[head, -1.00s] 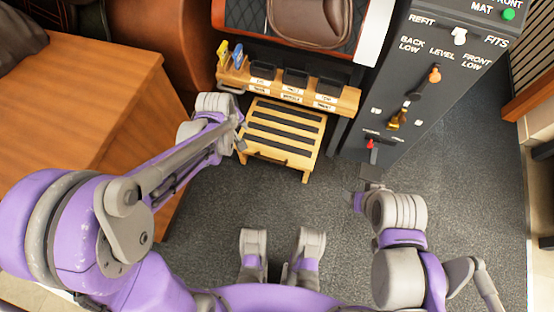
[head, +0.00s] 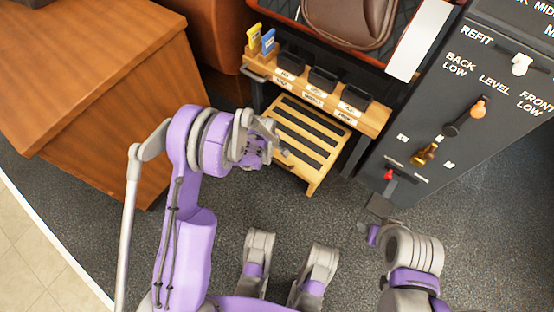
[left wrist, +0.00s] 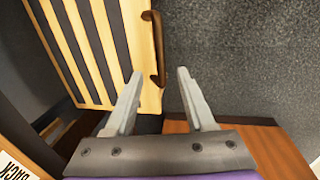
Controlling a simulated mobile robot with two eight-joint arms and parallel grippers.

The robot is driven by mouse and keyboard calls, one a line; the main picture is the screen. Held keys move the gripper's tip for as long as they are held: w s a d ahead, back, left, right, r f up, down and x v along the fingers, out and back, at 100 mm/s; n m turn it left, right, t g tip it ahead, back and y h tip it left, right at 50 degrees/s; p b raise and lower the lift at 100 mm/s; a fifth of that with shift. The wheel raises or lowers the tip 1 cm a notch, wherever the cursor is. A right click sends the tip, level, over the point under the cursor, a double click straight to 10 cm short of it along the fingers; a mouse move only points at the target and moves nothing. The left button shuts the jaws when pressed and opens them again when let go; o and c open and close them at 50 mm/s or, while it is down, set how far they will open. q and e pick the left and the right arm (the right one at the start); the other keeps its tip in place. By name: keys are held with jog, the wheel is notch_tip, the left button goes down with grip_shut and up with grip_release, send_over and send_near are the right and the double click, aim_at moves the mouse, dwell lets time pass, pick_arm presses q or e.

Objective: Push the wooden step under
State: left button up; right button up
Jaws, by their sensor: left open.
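The wooden step (head: 322,165), light wood with black strips, stands on the carpet in front of the shelf, its far edge at the shelf front. My left gripper (head: 280,140) is at the step's near left side and hides part of it. The left wrist view shows the step's slatted top (left wrist: 88,45) and a brown bar handle (left wrist: 155,50) on its edge. My left fingers (left wrist: 160,75) are open, with the handle's end close to the gap between the fingertips. My right gripper (head: 374,218) hangs over the carpet to the right; its jaws are unclear.
A wooden shelf (head: 372,121) with dark labelled bins overhangs behind the step. A grey lever panel (head: 437,185) stands to the right and a wooden cabinet (head: 95,90) to the left. Carpet in front of the step is clear.

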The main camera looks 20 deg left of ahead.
aim_at(275, 159)
pick_arm(q)
jog(key=f, duration=0.3)
jog(key=w+f+b, duration=0.1)
jog(key=f, duration=0.2)
jog(key=f+b, duration=0.1)
jog(key=f, duration=0.2)
jog(key=shift+w+d+f, duration=0.25)
jog(key=shift+w+f, duration=0.1)
jog(key=shift+w, duration=0.05)
grip_shut()
dwell(0.9)
